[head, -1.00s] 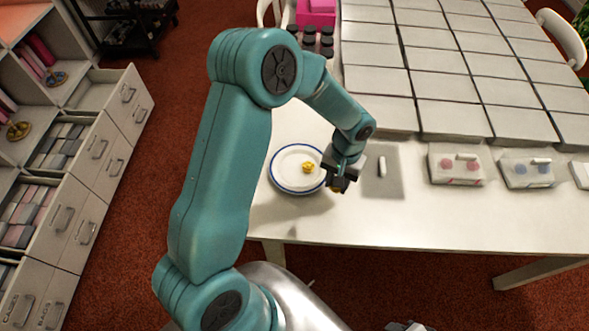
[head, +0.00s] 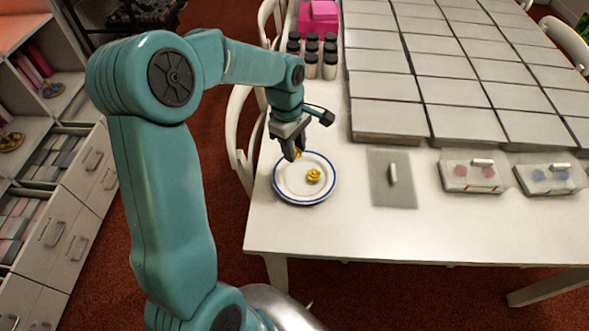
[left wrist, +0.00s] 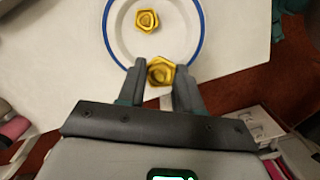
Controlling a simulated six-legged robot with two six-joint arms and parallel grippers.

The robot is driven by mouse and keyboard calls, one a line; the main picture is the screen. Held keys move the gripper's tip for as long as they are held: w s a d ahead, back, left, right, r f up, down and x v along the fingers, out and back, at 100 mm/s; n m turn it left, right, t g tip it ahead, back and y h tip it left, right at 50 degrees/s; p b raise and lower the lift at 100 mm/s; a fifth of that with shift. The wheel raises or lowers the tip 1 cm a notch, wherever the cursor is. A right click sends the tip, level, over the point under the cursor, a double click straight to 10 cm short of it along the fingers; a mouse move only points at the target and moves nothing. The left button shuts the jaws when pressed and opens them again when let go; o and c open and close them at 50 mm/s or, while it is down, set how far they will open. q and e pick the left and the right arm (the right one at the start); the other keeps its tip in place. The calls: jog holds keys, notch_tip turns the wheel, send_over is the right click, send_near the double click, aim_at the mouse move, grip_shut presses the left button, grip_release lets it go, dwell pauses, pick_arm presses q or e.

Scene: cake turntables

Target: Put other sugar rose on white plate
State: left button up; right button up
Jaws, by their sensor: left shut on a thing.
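The white plate (head: 304,195) with a blue rim stands near the table's left end. One yellow sugar rose (head: 313,176) lies on it, right of its middle; it also shows in the left wrist view (left wrist: 147,20). My left gripper (head: 294,157) is over the plate's far left part. It is shut on the other yellow sugar rose (left wrist: 161,71), which sits between its fingertips (left wrist: 160,78). In the head view this rose (head: 298,153) is mostly hidden by the fingers. I cannot tell its exact height above the plate. My right gripper is not in view.
A grey mat (head: 393,192) with a small white piece lies right of the plate. Two clear boxes (head: 470,172) (head: 548,174) stand further right. Rows of grey boxes (head: 385,115), several dark-topped jars (head: 312,60) and a pink box (head: 318,17) fill the back.

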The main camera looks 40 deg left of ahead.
aim_at(296, 178)
pick_arm(q)
notch_tip(296, 178, down, 9)
jog(key=shift+w+f, duration=0.1)
dwell(0.3)
jog(key=o, duration=0.7)
jog(key=r, duration=0.4)
jog(key=a+r, duration=0.1)
jog(key=r, duration=0.7)
jog(key=shift+s+a+r, duration=0.15)
jog(key=shift+s+a, duration=0.05)
jog(key=shift+s, duration=0.15)
